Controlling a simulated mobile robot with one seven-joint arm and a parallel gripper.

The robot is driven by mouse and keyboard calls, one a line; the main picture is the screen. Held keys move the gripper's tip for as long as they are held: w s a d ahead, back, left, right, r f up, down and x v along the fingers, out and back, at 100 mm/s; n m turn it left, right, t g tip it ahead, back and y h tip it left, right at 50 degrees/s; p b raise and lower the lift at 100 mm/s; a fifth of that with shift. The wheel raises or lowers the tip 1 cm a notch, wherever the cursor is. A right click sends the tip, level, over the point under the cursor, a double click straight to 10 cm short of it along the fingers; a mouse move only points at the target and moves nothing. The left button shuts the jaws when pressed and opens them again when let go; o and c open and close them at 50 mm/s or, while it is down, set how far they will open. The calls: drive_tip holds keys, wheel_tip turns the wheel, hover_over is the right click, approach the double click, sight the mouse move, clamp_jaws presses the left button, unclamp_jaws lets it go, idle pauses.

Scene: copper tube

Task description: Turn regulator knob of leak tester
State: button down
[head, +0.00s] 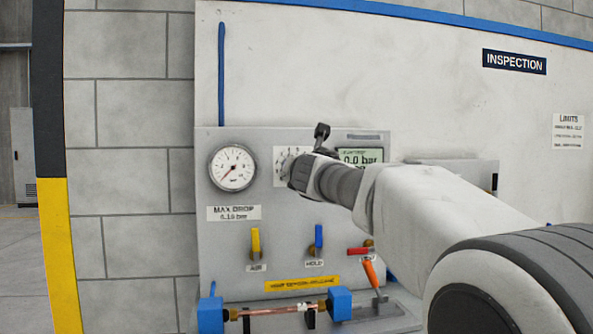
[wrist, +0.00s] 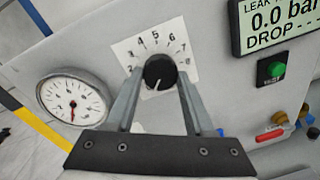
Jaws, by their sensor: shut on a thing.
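The regulator knob (wrist: 160,73) is black and round with a white pointer line, on a white dial plate (wrist: 178,41) with numbers, in the wrist view. My gripper (wrist: 160,77) is shut on the knob, one finger on each side of it. The knob's pointer line faces down toward my gripper. In the head view my arm hides the knob, and only part of the dial plate (head: 280,160) shows. The leak tester (head: 225,255) is a grey panel. Its display (wrist: 283,18) reads 0.0 bar. The round gauge (head: 232,168) is left of the dial.
Below the dial are a yellow lever (head: 255,243), a blue lever (head: 319,238) and a red-handled valve (head: 358,251). A copper tube (head: 275,310) lies between blue clamps (head: 210,314) at the bottom. A green button (wrist: 277,69) sits under the display.

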idle(0.3)
drive_tip(key=shift+c, duration=1.4)
unclamp_jaws()
drive_tip(key=shift+s, duration=0.1)
drive_tip(key=s+d, duration=0.2)
drive_tip(key=s, duration=1.5)
drive_tip(key=shift+d+r+b, duration=0.25)
drive_tip(key=shift+r+b, duration=0.05)
drive_tip(key=shift+b, duration=0.1)
